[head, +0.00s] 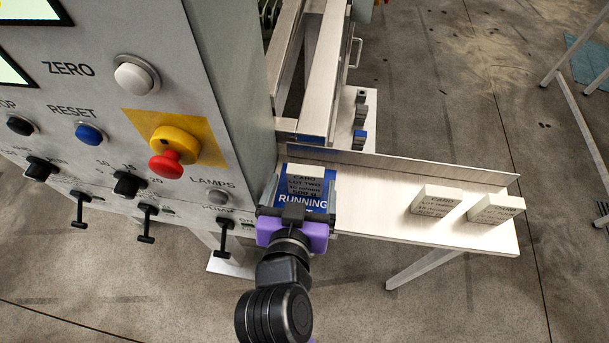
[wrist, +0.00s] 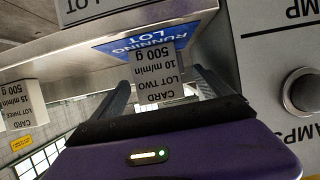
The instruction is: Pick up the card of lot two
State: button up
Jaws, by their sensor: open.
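The card of lot two (head: 305,182) is a small pale block with dark print, at the left end of the metal shelf by the blue RUNNING LOT plate (head: 302,200). My gripper (head: 301,192) is open, with one finger on each side of this card. In the wrist view, which is upside down, the lot two card (wrist: 158,84) shows between the two fingers (wrist: 161,82), with gaps at its sides. The blue plate also shows there (wrist: 148,42). Whether a finger touches the card cannot be told.
Two similar cards, one (head: 436,201) and another (head: 495,208), stand farther right on the shelf (head: 380,215). A low back wall (head: 430,168) runs along the shelf. The machine's control panel (head: 110,100), with knobs and levers, is close on the left.

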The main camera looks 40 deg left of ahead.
jog(key=p+x, duration=0.1)
jog(key=x, duration=0.5)
jog(key=shift+w+d+r, duration=0.1)
jog(key=shift+r, duration=0.1)
jog(key=c, duration=1.4)
jog(key=shift+c, duration=0.5)
jog(key=shift+r, duration=0.1)
